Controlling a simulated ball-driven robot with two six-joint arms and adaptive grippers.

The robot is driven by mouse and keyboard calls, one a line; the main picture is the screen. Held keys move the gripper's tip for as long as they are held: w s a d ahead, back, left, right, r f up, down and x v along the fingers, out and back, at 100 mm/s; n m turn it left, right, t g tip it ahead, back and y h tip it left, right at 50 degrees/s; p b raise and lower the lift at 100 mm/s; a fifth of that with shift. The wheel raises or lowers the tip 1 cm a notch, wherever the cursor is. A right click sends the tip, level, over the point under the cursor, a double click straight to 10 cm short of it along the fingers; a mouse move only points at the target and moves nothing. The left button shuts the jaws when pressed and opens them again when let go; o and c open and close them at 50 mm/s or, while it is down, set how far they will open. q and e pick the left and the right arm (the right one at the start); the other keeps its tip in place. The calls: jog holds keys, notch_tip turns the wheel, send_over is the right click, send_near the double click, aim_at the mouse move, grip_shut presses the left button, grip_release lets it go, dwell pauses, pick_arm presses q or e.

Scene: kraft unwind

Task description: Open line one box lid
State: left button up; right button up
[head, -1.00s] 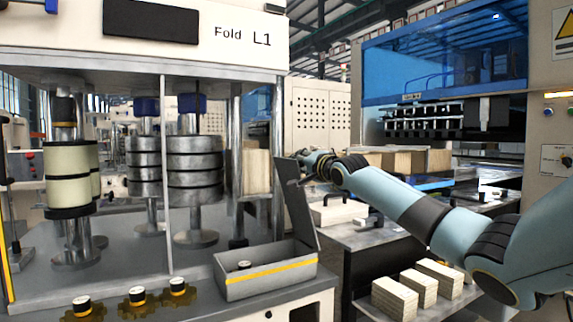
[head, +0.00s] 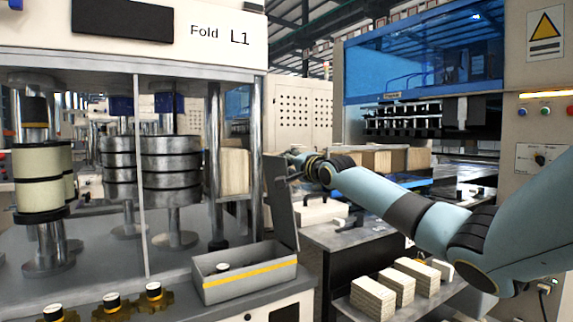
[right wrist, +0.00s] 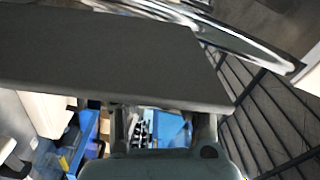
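The line one box (head: 246,279) is a grey open-topped bin with a yellow stripe, on the Fold L1 machine's front ledge. Its lid (head: 282,205) stands nearly upright at the box's right side, so the box is open. A small white-topped part shows inside. My right gripper (head: 287,174) is at the lid's upper edge, partly hidden by it. In the right wrist view the lid (right wrist: 100,60) is a dark panel across the fingertips. The gripper's fingers (right wrist: 160,125) are spread apart below it with a gap between; whether they touch the lid is unclear. My left gripper is out of view.
Several gear-based parts (head: 111,303) stand on the ledge left of the box. Metal posts and stacked rolls (head: 171,160) rise behind it. To the right, a table (head: 345,237) and a low shelf with paper stacks (head: 373,297) lie under my right arm.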

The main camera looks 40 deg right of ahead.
jog(key=shift+a+r, duration=0.15)
jog(key=shift+r, duration=0.15)
jog(key=shift+s, duration=0.15)
jog(key=shift+s+f, duration=0.15)
jog(key=shift+s, duration=0.15)
jog(key=v, duration=1.1)
dwell(0.4)
